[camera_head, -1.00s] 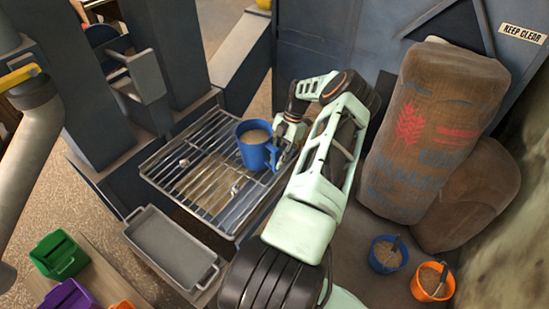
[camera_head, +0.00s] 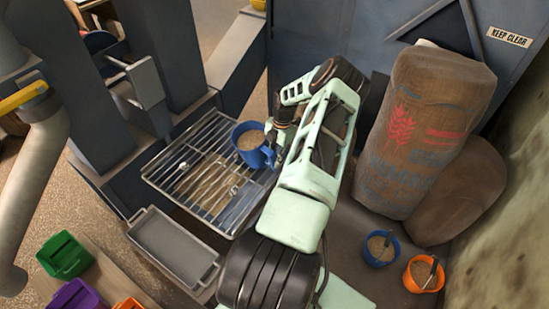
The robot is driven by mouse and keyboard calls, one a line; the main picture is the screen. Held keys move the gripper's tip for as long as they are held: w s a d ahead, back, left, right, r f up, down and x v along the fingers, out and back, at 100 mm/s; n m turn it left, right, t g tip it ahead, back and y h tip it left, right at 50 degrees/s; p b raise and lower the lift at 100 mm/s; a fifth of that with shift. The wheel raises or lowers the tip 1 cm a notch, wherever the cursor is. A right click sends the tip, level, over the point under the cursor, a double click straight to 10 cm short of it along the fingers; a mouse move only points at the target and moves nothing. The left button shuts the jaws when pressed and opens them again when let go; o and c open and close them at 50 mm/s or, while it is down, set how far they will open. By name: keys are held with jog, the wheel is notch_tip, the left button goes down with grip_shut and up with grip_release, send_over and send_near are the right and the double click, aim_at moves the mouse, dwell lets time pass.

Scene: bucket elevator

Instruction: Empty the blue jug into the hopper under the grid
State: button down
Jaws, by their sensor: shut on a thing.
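The blue jug (camera_head: 252,148) is at the right side of the hopper grid, full of a tan, grainy material up near its rim. It looks slightly tilted and is held above the bars. My gripper (camera_head: 272,150) is at the jug's right side, shut on it at the handle; the fingers are partly hidden by my arm. The hopper grid (camera_head: 200,170) is a metal frame of parallel bars, with tan material showing below the bars. A few small pale lumps lie on the bars.
A grey tray (camera_head: 172,250) sits in front of the grid. Green (camera_head: 66,256), purple (camera_head: 76,296) and orange bins stand at lower left. A sack (camera_head: 425,130), a blue bucket (camera_head: 381,250) and an orange bucket (camera_head: 423,275) are at right. A grey pipe (camera_head: 38,170) stands at left.

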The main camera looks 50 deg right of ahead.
jog(key=shift+w+r+h+p, duration=0.15)
jog(key=shift+r+h+p, duration=0.45)
jog(key=shift+p, duration=0.7)
jog(key=shift+h+p, duration=0.5)
jog(key=shift+p, duration=0.05)
jog(key=shift+d+g+h+b, duration=0.25)
jog(key=shift+g+h+b, duration=0.1)
jog(key=shift+h, duration=1.05)
jog(key=shift+d+f+b, duration=0.1)
jog(key=shift+f+b, duration=0.1)
jog(key=shift+b, duration=0.75)
jog(key=h+b, duration=0.2)
jog(key=b, duration=0.6)
jog(key=h+b, duration=0.1)
jog(key=b, duration=0.5)
jog(key=h+b, duration=0.1)
jog(key=b, duration=0.5)
jog(key=shift+a+f, duration=0.2)
jog(key=shift+f, duration=0.15)
jog(key=h+b, duration=0.1)
jog(key=b, duration=0.3)
jog(key=f+h+b, duration=0.1)
jog(key=b, duration=0.4)
jog(key=shift+a+g, duration=0.25)
jog(key=shift+a, duration=0.1)
jog(key=a+f+h+b, duration=0.1)
jog(key=h+b, duration=0.1)
jog(key=b, duration=0.5)
jog(key=shift+f, duration=0.2)
